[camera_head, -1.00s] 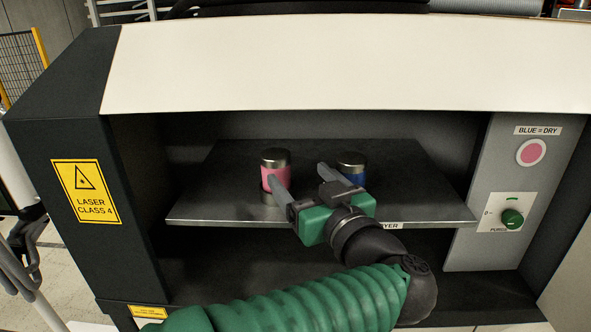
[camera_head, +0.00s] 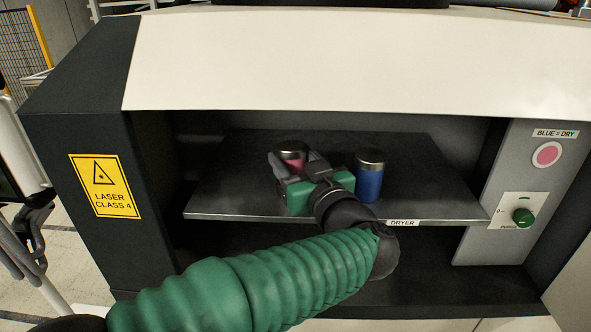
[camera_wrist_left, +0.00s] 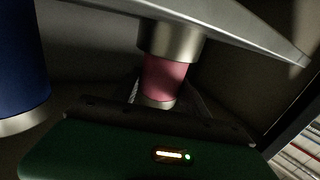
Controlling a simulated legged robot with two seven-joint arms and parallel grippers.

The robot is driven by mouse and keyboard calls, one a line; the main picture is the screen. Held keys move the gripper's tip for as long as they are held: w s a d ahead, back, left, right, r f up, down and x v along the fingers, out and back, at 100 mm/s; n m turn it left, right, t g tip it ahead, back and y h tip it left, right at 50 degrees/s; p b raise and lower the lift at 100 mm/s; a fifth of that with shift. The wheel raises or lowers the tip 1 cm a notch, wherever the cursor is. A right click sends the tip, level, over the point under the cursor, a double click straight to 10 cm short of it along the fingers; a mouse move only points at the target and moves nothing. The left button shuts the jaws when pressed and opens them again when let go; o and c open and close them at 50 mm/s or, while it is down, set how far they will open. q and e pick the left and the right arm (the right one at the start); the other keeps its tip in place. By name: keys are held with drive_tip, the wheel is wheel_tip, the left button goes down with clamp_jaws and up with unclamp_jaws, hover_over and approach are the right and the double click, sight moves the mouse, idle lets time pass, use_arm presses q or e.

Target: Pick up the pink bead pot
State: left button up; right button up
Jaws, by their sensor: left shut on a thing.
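The pink bead pot (camera_head: 291,148) has a metal lid and is near the middle of the dryer shelf (camera_head: 230,205). It also shows in the left wrist view (camera_wrist_left: 165,76), between the fingers. My left gripper (camera_head: 293,163) is shut on it. The gripper hides most of its body in the head view, so I cannot tell whether its base touches the shelf. A blue pot (camera_head: 369,178) with a metal lid stands upright on the shelf just to the right, apart from the gripper. My right gripper is not in view.
The shelf sits in a dark recess under a white hood (camera_head: 350,65). A dark side wall (camera_head: 75,130) with a laser warning sign bounds it on the left.

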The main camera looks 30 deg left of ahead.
use_arm(q)
drive_tip(key=shift+a+f, duration=0.2)
drive_tip(key=shift+a, duration=0.3)
drive_tip(key=shift+c, duration=1.1)
drive_tip(key=shift+w, duration=0.15)
drive_tip(key=shift+c, duration=1.2)
drive_tip(key=shift+w+d, duration=0.1)
drive_tip(key=shift+d, duration=0.35)
clamp_jaws()
drive_tip(key=shift+a, duration=0.1)
